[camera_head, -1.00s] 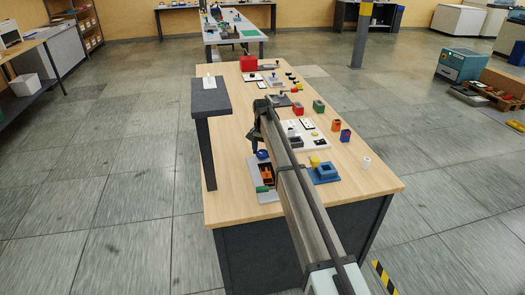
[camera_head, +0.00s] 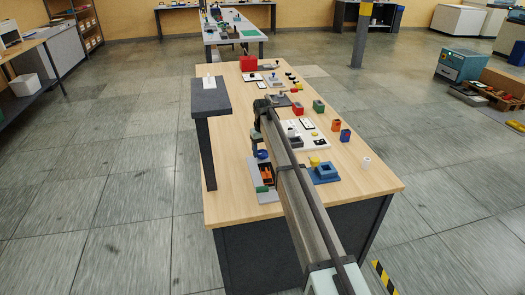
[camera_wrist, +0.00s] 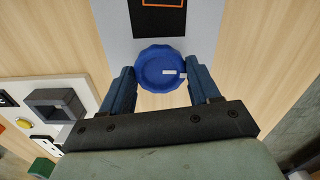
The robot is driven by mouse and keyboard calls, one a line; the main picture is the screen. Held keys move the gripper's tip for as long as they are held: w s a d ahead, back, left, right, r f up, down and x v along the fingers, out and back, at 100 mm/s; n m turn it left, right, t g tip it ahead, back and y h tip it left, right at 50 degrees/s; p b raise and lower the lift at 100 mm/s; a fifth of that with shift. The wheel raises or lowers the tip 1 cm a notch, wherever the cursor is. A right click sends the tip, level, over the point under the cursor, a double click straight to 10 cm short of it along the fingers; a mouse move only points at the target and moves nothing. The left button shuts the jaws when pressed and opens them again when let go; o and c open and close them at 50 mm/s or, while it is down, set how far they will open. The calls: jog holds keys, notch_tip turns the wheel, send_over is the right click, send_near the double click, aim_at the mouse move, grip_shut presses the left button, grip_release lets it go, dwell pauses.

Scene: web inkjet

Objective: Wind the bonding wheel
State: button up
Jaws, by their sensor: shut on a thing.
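The bonding wheel is a blue, scalloped round knob (camera_wrist: 160,68) in the middle of the wrist view, with a white mark on its face and a small one near its right rim. It sits on a light grey plate (camera_wrist: 203,35). My gripper (camera_wrist: 160,70) has one blue finger on each side of the wheel and is shut on it. In the head view the wheel (camera_head: 263,155) shows small beside my arm, at the near left of the wooden table. My gripper there (camera_head: 256,152) is partly hidden by my arm.
A black panel with an orange outline (camera_wrist: 158,16) lies just beyond the wheel. A grey square frame (camera_wrist: 55,105) is on a white board at left. A dark raised shelf (camera_head: 210,97) stands left of my arm. A blue block (camera_head: 326,171) is to the right.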

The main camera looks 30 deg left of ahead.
aim_at(263, 153)
jog(key=shift+n, duration=0.3)
dwell(0.4)
jog(key=o, duration=1.1)
jog(key=shift+c, duration=0.2)
notch_tip(263, 153, up, 14)
jog(key=shift+d+f, duration=0.1)
jog(key=shift+f, duration=0.05)
